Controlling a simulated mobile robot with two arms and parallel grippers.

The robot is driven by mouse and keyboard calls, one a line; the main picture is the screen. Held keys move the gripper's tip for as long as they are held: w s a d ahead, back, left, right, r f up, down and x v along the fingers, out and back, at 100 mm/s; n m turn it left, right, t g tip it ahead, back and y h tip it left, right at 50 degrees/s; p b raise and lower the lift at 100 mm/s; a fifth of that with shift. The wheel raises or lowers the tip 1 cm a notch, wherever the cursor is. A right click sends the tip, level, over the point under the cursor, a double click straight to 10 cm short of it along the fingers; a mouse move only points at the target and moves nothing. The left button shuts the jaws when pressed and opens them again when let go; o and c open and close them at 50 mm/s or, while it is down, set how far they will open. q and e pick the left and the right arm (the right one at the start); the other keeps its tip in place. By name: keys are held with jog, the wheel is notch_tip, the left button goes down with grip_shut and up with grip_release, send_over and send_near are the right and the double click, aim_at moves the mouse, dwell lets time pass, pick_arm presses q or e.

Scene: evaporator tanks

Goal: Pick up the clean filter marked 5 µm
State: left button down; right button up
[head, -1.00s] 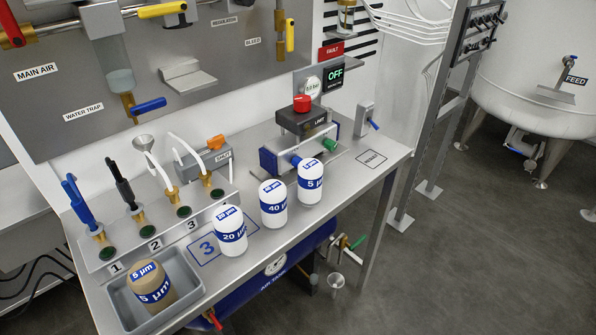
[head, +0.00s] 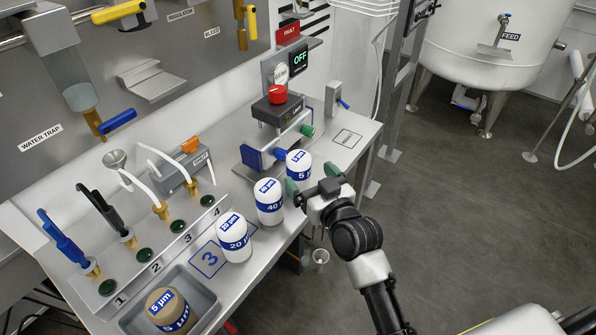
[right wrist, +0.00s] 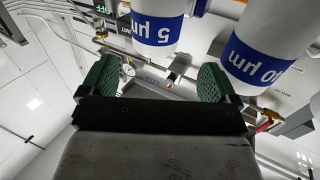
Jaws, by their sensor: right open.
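The clean white filter with the blue 5 µm band (head: 299,165) stands upright on the steel bench, at the far end of a row of white filters. It also shows in the right wrist view (right wrist: 156,30), upside down at the top. My right gripper (head: 311,181) is open and empty, just in front of this filter, with a gap between them. In the right wrist view, its two green finger pads (right wrist: 160,82) are spread with nothing between them. A brown filter also marked 5 µm (head: 166,309) sits in a grey tray (head: 203,292). My left gripper is not in view.
The 20 µm filter (head: 234,238) stands further left. Floor right of the bench is open.

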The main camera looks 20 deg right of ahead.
aim_at(299, 160)
jog(key=shift+w+a, duration=0.25)
jog(key=shift+w, duration=0.7)
jog(key=shift+w+a+f+p, duration=0.1)
jog(key=shift+w+f+p, duration=0.1)
jog(key=shift+w, duration=1.1)
jog(key=shift+w+a+f+p, duration=0.1)
jog(key=shift+w+p, duration=0.05)
jog(key=shift+w, duration=1.15)
jog(key=shift+d, duration=0.1)
jog(key=shift+c, duration=0.3)
jog(key=shift+r, duration=0.1)
jog(key=c, duration=1)
jog(key=shift+c, duration=0.2)
